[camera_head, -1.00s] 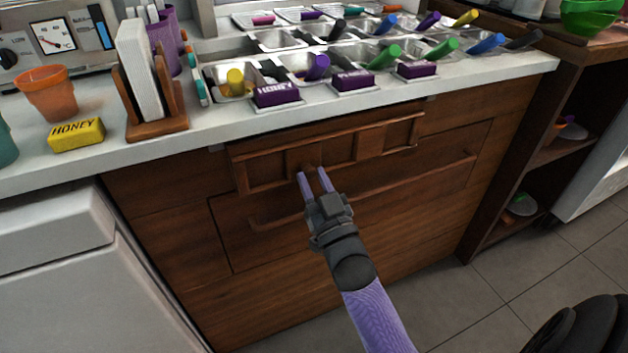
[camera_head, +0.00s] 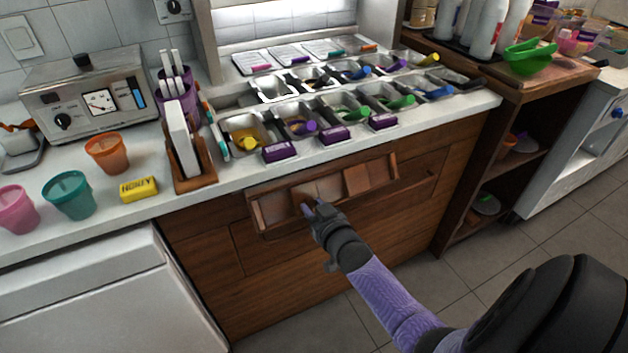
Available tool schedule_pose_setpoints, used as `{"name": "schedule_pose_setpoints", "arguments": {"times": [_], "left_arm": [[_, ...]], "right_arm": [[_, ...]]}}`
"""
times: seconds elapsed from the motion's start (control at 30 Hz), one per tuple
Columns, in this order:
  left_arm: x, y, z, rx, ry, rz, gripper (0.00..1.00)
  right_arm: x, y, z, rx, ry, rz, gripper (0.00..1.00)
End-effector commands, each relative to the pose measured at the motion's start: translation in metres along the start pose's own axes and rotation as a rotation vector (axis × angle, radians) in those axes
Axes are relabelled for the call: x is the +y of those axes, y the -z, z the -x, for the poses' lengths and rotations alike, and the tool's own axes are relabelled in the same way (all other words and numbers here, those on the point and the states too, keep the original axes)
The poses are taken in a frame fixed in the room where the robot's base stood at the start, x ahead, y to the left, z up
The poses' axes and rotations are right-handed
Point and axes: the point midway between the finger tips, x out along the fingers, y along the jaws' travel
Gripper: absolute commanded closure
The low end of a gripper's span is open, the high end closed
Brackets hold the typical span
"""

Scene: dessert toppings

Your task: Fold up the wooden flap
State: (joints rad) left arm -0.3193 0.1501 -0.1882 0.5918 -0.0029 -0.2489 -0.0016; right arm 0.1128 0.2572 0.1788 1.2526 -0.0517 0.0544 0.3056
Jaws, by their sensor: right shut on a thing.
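The wooden flap (camera_head: 357,181) is a framed brown panel on the front of the wooden cabinet, just below the white counter edge. It is tilted outward, partly raised from the cabinet front. My right gripper (camera_head: 308,207) is at the flap's lower edge, left of its middle, and is shut on it. The fingertips are partly hidden by the gripper body and the flap. My left gripper is not in view.
Above the flap, the white counter (camera_head: 225,183) holds metal topping trays with purple labels (camera_head: 279,152), a napkin holder (camera_head: 193,165), a yellow honey block (camera_head: 139,189) and several cups. Open shelves (camera_head: 487,190) stand to the right.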

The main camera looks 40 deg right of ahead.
Motion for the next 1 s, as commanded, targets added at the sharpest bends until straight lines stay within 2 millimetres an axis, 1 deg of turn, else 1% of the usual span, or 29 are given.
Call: {"name": "schedule_pose_setpoints", "arguments": {"times": [0.03,0.17,0.27,0.4,0.5,0.7,1.0], "left_arm": [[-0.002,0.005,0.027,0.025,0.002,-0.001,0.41],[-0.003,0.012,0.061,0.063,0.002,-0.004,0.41],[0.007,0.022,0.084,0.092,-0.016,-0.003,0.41],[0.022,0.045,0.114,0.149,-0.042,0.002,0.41],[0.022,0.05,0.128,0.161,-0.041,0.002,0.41],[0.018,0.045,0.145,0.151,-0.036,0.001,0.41],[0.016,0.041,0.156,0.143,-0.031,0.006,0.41]], "right_arm": [[0.0,0.02,0.005,-0.039,0.001,0.0,1.0],[0.0,0.029,0.01,-0.163,0.0,0.001,1.0],[0.001,0.037,0.013,-0.258,-0.001,0.002,1.0],[0.001,0.048,0.016,-0.39,-0.001,0.003,1.0],[0.001,0.055,0.016,-0.482,-0.001,0.004,1.0],[0.001,0.068,0.015,-0.651,-0.002,0.001,1.0],[0.0,0.084,0.011,-0.652,0.0,-0.002,1.0]]}}
